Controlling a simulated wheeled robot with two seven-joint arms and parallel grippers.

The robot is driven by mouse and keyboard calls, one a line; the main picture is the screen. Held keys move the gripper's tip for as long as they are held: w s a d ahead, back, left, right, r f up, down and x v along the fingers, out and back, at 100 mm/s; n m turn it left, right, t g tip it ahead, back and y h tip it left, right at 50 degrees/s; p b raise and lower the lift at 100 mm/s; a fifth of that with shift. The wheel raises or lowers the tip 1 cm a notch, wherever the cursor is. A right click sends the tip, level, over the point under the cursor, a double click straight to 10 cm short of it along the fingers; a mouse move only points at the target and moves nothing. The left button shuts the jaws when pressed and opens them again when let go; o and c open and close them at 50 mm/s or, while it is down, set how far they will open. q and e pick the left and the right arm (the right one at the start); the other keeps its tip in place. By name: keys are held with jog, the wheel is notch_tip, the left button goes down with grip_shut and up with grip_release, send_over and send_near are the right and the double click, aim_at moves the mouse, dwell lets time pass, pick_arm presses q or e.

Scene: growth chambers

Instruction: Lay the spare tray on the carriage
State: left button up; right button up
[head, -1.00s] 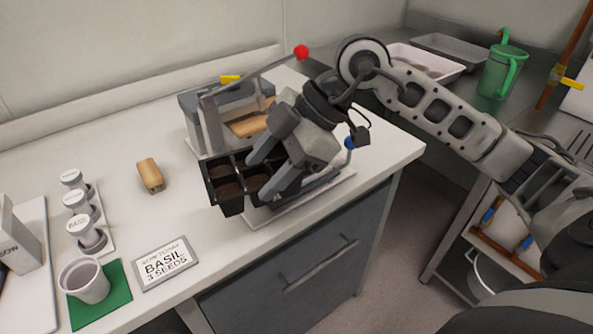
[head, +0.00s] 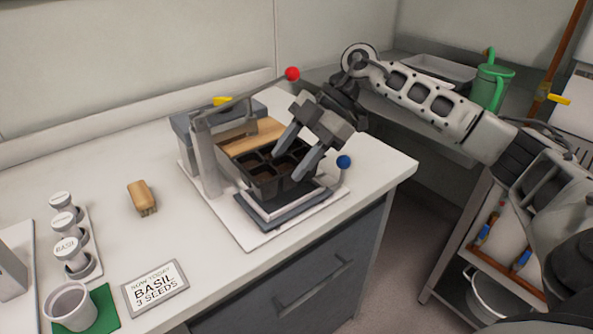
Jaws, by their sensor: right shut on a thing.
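The spare tray (head: 268,185) is a black tray of several cells with brown soil in them. My right gripper (head: 291,164) is shut on its right part. The tray is level over the carriage (head: 290,212), a flat grey plate on the white base of the press-like device (head: 208,155). I cannot tell whether the tray's underside touches the plate or hangs just above it. The gripper hides part of the tray's right side. My left gripper is not in view.
The device has a lever with a red knob (head: 292,74), a wooden block (head: 250,138) and a blue knob (head: 344,162).

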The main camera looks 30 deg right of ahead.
jog(key=f, duration=0.1)
jog(key=w+d+f, duration=0.1)
jog(key=shift+w+d+f, duration=0.2)
jog(key=shift+d+f, duration=0.1)
notch_tip(320, 180, down, 3)
jog(key=shift+r, duration=0.1)
jog(key=o, duration=1.3)
jog(key=shift+f, duration=0.2)
